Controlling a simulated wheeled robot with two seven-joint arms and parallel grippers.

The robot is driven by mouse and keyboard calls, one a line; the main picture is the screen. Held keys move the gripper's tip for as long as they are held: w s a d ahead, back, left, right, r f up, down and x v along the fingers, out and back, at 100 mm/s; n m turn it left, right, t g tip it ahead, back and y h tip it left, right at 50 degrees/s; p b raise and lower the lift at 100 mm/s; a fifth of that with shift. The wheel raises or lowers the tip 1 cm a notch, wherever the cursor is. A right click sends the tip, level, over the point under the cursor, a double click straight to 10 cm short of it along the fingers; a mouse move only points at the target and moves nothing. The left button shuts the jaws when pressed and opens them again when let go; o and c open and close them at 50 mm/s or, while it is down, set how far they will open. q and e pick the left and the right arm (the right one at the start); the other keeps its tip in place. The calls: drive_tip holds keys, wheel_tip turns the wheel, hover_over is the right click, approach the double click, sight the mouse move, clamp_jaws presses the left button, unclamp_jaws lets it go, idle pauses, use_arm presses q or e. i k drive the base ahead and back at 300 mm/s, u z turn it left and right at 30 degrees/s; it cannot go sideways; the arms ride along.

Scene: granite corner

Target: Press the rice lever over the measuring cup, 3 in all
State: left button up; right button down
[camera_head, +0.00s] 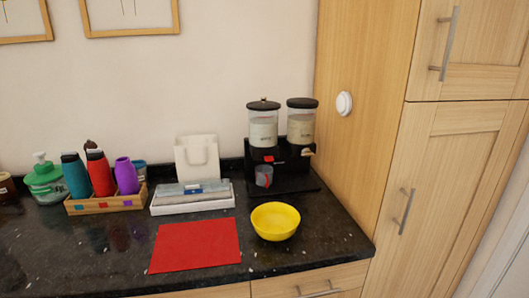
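A black dispenser stand (287,157) against the back wall carries two clear canisters with black lids. The left canister (263,130) and the right canister (301,125) each hold pale contents; their labels are too small to read, so I cannot tell which holds rice. A small red lever (268,158) shows under the left canister, and a pale lever (307,153) under the right one. A small grey measuring cup (264,177) with a reddish mark is on the stand's base below the left canister. Its contents are not visible. Neither of my grippers is in view.
A yellow bowl (275,222) stands in front of the dispenser, beside a red mat (195,246). A wooden bottle box (105,203), a white tray (193,205) and a green pump bottle (44,182) are left. A tall wooden cabinet (363,110) bounds the right.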

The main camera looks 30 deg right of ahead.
sight(268, 158)
drive_tip(key=z, duration=0.35)
drive_tip(key=i, duration=0.45)
drive_tip(key=z, duration=0.4)
